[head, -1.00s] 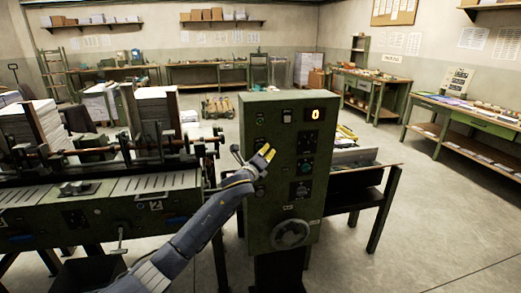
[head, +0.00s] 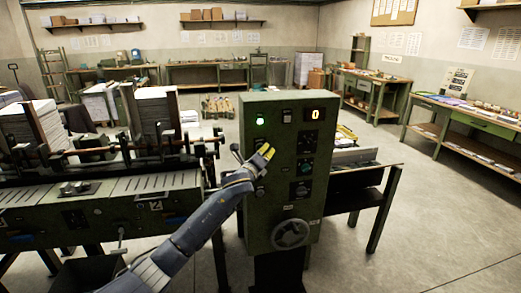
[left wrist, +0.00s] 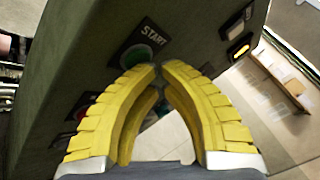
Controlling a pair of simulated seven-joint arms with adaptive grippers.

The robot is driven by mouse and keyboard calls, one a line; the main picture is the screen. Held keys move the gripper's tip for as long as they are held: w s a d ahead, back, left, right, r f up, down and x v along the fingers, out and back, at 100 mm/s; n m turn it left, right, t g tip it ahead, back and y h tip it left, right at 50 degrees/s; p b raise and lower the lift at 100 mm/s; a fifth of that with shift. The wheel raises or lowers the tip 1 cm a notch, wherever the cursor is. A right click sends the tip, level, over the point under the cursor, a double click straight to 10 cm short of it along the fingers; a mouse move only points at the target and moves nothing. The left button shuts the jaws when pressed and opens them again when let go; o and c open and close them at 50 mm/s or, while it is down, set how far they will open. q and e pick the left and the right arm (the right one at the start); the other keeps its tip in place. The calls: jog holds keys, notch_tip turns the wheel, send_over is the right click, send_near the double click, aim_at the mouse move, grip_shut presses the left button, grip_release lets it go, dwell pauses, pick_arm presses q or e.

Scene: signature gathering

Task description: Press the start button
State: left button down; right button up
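The green control cabinet (head: 252,215) stands in the middle of the head view. In the left wrist view, the round green start button (left wrist: 135,57) in a dark ring sits under a "START" label (left wrist: 153,35). My left gripper (head: 266,153) is at the left side of the cabinet's front face. In the left wrist view, its yellow fingers (left wrist: 158,70) meet at the tips, with nothing between them, right beside the start button and partly covering it. Contact cannot be told. The green lamp (head: 261,119) above the gripper is lit. My right gripper is not in view.
A red button (left wrist: 82,105) lies near the left finger. A machine with paper stacks (head: 158,107) stands at left. Floor at right is clear.

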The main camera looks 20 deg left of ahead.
pick_arm(q)
jog(key=shift+s, duration=0.1)
dwell(0.6)
jog(key=shift+s+d, duration=0.35)
jog(key=shift+s, duration=0.25)
jog(key=shift+s+d, duration=0.45)
jog(key=shift+s, duration=0.25)
jog(key=shift+s+d, duration=0.4)
jog(key=shift+s, duration=0.35)
jog(key=shift+s+d, duration=0.45)
jog(key=shift+s, duration=0.25)
